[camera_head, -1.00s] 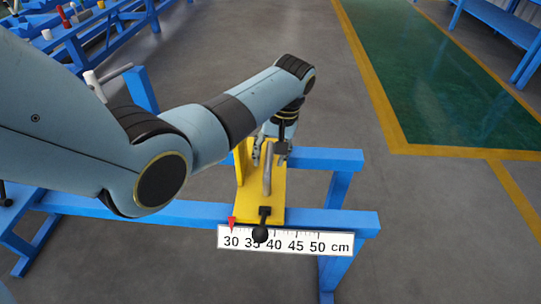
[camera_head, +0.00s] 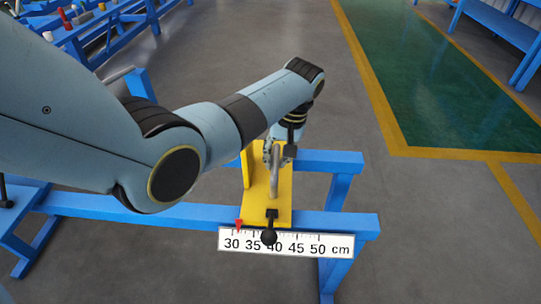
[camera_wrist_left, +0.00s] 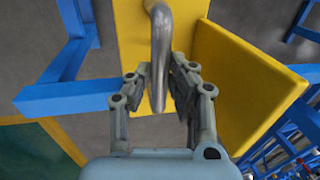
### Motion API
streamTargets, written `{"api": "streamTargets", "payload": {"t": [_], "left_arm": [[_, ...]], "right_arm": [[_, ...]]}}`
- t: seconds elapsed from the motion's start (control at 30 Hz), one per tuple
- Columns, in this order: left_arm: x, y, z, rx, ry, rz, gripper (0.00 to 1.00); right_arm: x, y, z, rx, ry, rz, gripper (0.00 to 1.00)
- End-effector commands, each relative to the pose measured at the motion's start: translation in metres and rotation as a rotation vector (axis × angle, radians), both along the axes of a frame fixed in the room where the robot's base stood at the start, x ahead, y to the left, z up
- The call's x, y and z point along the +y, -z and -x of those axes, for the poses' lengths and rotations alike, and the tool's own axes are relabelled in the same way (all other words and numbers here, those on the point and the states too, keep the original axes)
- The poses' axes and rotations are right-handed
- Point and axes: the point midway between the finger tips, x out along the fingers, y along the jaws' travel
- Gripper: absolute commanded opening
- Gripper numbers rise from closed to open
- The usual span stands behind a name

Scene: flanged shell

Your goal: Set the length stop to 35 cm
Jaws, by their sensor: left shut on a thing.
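The yellow length stop (camera_head: 282,196) sits across the blue rails, with an upright plate at its left. Its red pointer (camera_head: 239,225) stands a little right of the 30 mark on the white scale (camera_head: 343,249), between 30 and 35. A black ball-ended lever (camera_head: 269,237) hangs in front of the scale and partly covers the 40. My left gripper (camera_head: 273,153) is shut on the grey bar handle (camera_head: 274,184) of the stop. In the left wrist view the bent handle (camera_wrist_left: 160,42) passes between the fingers (camera_wrist_left: 156,82). My right gripper does not show.
The blue rail (camera_head: 340,222) runs left and right under the stop, with bare rail to its right. A blue bench (camera_head: 90,38) with small parts stands at the back left. The grey floor right of the rails is clear.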

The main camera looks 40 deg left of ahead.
Motion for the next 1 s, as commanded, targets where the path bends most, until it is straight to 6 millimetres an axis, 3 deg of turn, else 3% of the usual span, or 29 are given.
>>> {"api": "streamTargets", "payload": {"t": [0.1, 0.2, 0.5, 0.53, 0.67, 1.0], "left_arm": [[-0.022, -0.001, -0.013, -0.004, 0.002, 0.007, 0.0], [-0.029, -0.001, -0.018, -0.004, 0.002, 0.005, 0.0], [-0.03, -0.001, -0.019, -0.005, 0.002, 0.003, 0.0], [-0.03, -0.001, -0.019, -0.005, 0.002, 0.003, 0.23], [-0.03, -0.001, -0.019, -0.004, 0.001, 0.003, 0.4], [-0.031, -0.005, -0.019, -0.004, 0.001, 0.003, 0.42]], "right_arm": [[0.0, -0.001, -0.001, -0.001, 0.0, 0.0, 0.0], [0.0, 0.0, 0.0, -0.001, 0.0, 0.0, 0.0], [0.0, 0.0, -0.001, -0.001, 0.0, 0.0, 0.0], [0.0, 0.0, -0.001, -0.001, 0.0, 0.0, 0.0], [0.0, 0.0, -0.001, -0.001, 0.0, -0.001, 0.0], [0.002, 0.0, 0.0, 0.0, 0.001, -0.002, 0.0]]}}
